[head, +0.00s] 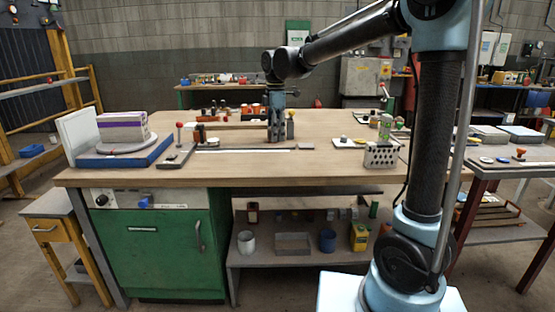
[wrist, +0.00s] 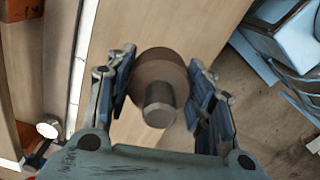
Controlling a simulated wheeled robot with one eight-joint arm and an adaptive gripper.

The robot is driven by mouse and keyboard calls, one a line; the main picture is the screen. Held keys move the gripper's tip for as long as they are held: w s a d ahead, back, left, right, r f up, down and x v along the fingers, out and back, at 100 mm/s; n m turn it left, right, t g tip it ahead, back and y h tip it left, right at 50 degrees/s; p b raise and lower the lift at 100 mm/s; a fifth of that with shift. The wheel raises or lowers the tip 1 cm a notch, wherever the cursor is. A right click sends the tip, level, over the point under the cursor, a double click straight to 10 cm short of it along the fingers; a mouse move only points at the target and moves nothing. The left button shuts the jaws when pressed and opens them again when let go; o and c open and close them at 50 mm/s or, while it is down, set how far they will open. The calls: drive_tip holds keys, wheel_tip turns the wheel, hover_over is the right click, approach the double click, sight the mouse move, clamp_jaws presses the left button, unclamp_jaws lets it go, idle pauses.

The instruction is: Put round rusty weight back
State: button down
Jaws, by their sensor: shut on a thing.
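The round rusty weight (wrist: 160,78) is a brown disc with a paler cylindrical knob, seen in the wrist view between my gripper's two fingers. My gripper (wrist: 161,66) is shut on it, with one finger on each side. In the head view my gripper (head: 278,138) points straight down, low over the middle of the wooden workbench (head: 240,173). The weight cannot be made out there. I cannot tell whether it touches the bench top.
A long metal rule (head: 240,150) lies just in front of my gripper. A perforated white block (head: 381,155) stands to the right, and a scale-like stand with a boxed load (head: 123,127) at the left. The front strip of the bench is clear.

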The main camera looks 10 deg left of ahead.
sight(276, 164)
drive_tip(key=shift+a+f, duration=0.1)
drive_tip(key=shift+f, duration=4.85)
drive_tip(key=c, duration=0.7)
unclamp_jaws()
drive_tip(key=shift+c, duration=0.2)
drive_tip(key=shift+r, duration=0.1)
wheel_tip(276, 164, up, 12)
drive_tip(key=shift+f, duration=0.1)
